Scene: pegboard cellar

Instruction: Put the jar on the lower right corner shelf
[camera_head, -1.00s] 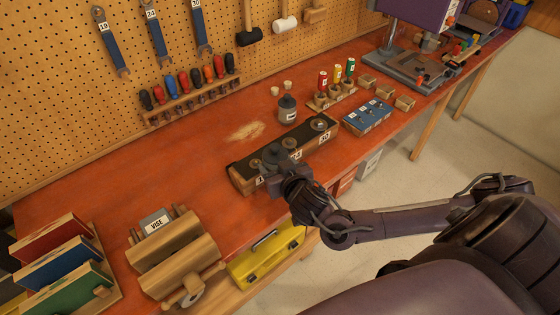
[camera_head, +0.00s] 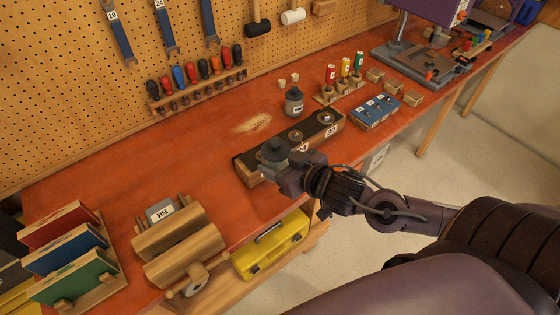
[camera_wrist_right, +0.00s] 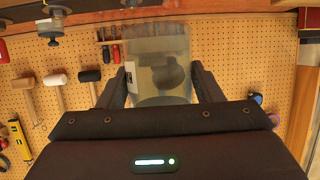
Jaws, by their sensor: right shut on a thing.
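My right gripper (camera_head: 280,162) is shut on a jar at the left end of a wooden rack. In the head view the jar (camera_head: 272,149) shows mostly as a dark grey knobbed top, and the gripper hides part of it. In the right wrist view the jar (camera_wrist_right: 156,62) looks see-through, with something grey inside, between the two dark fingers. I cannot tell whether its bottom touches the rack. My left gripper is out of view. I cannot make out the corner shelf.
The dark-topped rack (camera_head: 312,136) has number labels and round fittings.

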